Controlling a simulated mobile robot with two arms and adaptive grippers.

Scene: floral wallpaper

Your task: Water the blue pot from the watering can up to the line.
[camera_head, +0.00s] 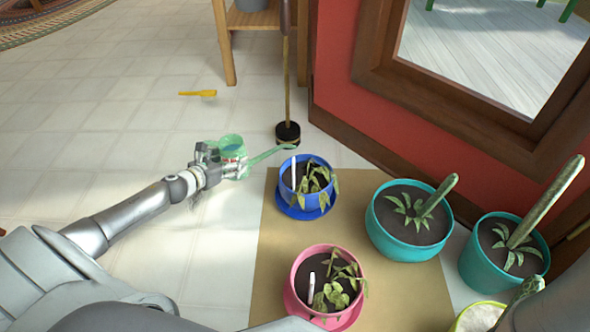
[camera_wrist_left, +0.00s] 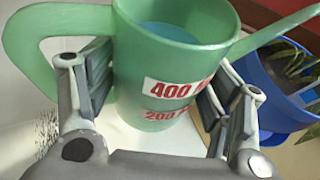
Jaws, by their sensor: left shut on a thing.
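The green watering can (camera_head: 233,141) is held by my left gripper (camera_head: 226,163), shut on its body. In the left wrist view, the fingers (camera_wrist_left: 158,95) flank the can (camera_wrist_left: 195,62), which has red 400 and 200 labels and bluish water inside. It looks roughly upright. Its spout points right, the tip appearing near the far-left rim of the blue pot (camera_head: 301,206). The pot holds dark soil, a drooping plant and a white stick (camera_head: 293,172); it stands on a blue saucer. The pot also shows in the left wrist view (camera_wrist_left: 280,112). No water stream shows. My right gripper is out of view.
A pink pot (camera_head: 297,275) stands nearer on the same tan mat (camera_head: 265,270). Teal pots (camera_head: 395,245) stand to the right. A black-based pole (camera_head: 288,133) stands behind the blue pot. A yellow tool (camera_head: 197,94) lies on the open tiled floor to the left.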

